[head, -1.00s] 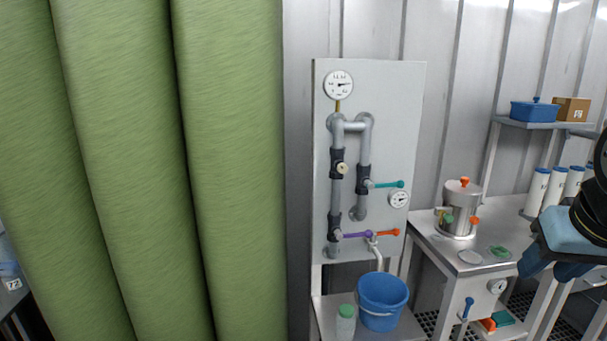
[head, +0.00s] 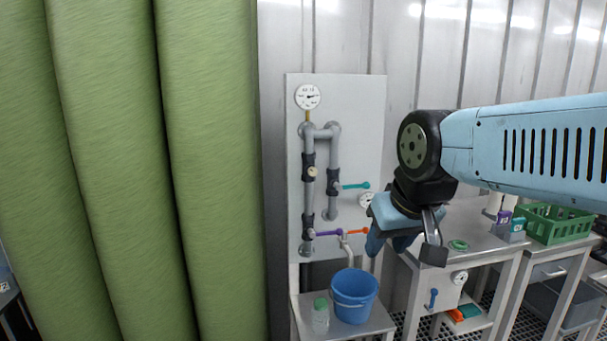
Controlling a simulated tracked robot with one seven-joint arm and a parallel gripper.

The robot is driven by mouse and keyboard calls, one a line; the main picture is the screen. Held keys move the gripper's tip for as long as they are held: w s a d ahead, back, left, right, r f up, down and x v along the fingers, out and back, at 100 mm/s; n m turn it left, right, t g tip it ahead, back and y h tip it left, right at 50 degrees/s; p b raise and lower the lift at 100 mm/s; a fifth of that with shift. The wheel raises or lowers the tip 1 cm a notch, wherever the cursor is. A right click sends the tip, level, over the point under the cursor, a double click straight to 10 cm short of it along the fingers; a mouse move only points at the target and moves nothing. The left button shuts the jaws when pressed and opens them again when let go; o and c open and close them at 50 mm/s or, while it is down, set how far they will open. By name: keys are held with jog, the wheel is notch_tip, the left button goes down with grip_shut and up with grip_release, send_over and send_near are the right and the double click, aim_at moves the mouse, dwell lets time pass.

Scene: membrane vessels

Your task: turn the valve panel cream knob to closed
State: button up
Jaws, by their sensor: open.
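The valve panel (head: 350,110) is a light grey upright board against the corrugated wall, with grey pipes on it. The small round cream knob (head: 312,172) sits on the dark valve body of the left pipe, about halfway up. A teal lever (head: 356,186), a purple lever (head: 328,233) and an orange lever (head: 357,231) are on the same panel. My gripper (head: 404,245) hangs in front of the panel's lower right edge, to the right of and below the knob, apart from it. It is open, with nothing seen between its fingers.
Green curtain-like columns (head: 150,170) fill the left. A blue bucket (head: 354,295) and a green-capped bottle (head: 320,315) stand on the shelf below the panel. A steel table (head: 480,236) and green crate (head: 555,222) are at right. The space before the knob is clear.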

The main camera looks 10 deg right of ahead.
jog(key=shift+o, duration=1.4)
jog(key=shift+t, duration=0.6)
jog(key=w, duration=0.2)
jog(key=w+a, duration=0.1)
jog(key=w, duration=0.2)
jog(key=shift+w+a+f, duration=0.1)
jog(key=shift+w+a, duration=0.05)
jog(key=t, duration=1.5)
send_near(314, 173)
jog(key=shift+n+t, duration=0.3)
jog(key=x, duration=1)
jog(key=shift+w+a+f, duration=0.1)
jog(key=shift+w+f, duration=0.1)
jog(key=shift+w, duration=0.25)
